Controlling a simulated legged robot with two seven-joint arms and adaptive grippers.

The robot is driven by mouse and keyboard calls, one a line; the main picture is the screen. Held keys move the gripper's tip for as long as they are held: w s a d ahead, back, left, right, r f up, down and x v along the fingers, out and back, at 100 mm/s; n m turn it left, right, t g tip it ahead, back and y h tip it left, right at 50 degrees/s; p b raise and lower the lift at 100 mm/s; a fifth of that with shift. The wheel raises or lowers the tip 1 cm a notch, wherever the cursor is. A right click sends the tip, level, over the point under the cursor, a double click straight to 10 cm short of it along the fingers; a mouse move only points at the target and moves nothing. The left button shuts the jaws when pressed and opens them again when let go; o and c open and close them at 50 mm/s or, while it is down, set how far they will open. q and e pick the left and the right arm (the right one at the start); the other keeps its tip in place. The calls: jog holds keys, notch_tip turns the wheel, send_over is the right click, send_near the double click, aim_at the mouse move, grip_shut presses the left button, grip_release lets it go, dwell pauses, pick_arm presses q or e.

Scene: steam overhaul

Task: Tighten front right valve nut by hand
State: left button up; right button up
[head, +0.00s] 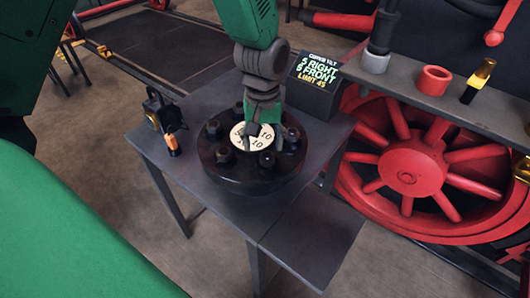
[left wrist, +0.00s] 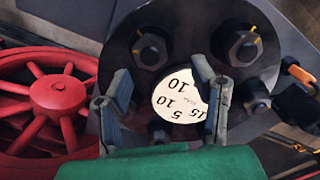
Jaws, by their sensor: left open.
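The black round valve cover (head: 250,184) lies on a small dark table, with several dark nuts around its rim. One nut (head: 266,160) is at its near side, another nut (head: 292,136) at its right; I cannot tell which is the front right one. A pale dial (head: 263,139) marked 5 and 10 sits at the centre. My left gripper (head: 252,128) is above the dial, pointing down. In the left wrist view its fingers (left wrist: 163,84) are spread with the dial between them and no nut held. A nut (left wrist: 243,47) with a yellow mark shows beyond them. My right gripper is not seen.
A display (head: 317,72) reads "5 right, 5 front, limit 45". A lantern (head: 160,110) and an orange-and-black item (head: 172,142) stand at the table's left. A shelf (head: 425,92) with a red ring (head: 433,80) is above a red wheel (head: 405,172). The table's near right is clear.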

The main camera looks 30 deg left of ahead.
aim_at(267, 154)
pick_arm(q)
jog(key=f, duration=0.1)
jog(key=d+f, duration=0.1)
jog(key=f, duration=0.1)
jog(key=shift+s, duration=0.15)
jog(key=shift+d+f, duration=0.15)
jog(key=shift+d, duration=0.6)
jog(key=shift+a+f, duration=0.1)
jog(key=shift+a, duration=0.25)
jog(key=shift+c, duration=1.2)
jog(key=shift+a, duration=0.3)
jog(key=c, duration=0.7)
jog(key=shift+a, duration=0.2)
jog(key=shift+c, duration=1)
jog(key=shift+d+m, duration=0.3)
jog(key=shift+d, duration=0.05)
jog(key=shift+a+m+p, duration=0.15)
jog(key=shift+m+p, duration=1.7)
jog(key=shift+m, duration=0.55)
jog(key=shift+m+p, duration=0.55)
jog(key=shift+m, duration=0.55)
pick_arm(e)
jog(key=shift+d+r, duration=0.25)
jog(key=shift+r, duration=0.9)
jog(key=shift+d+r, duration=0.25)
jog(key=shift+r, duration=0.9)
pick_arm(q)
jog(key=shift+m, duration=0.3)
